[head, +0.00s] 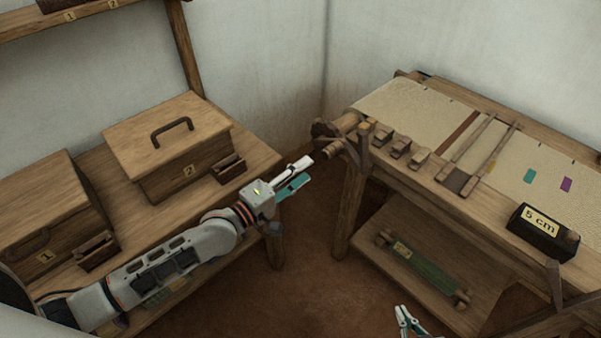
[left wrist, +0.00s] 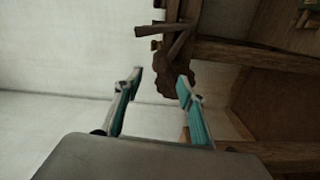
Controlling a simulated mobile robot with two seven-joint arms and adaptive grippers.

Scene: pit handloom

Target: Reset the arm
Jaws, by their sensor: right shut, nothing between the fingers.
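My left arm reaches in from the left in the head view. Its gripper (head: 294,177) is in the air between the bench and the loom, past the bench's right edge. In the left wrist view its two teal-backed fingers (left wrist: 160,88) stand apart with nothing between them. My right gripper (head: 408,322) shows only by its fingers at the bottom edge of the head view, in front of the loom's lower shelf. It is shut and empty. The rest of my right arm is out of view.
Lidded wooden boxes 1 (head: 40,205) and 2 (head: 165,145) stand on the left bench (head: 255,158). The loom (head: 400,105) at right carries a black "5 cm" block (head: 541,232) and small wooden blocks. A green roller (head: 420,265) lies on its lower shelf. Floor between is clear.

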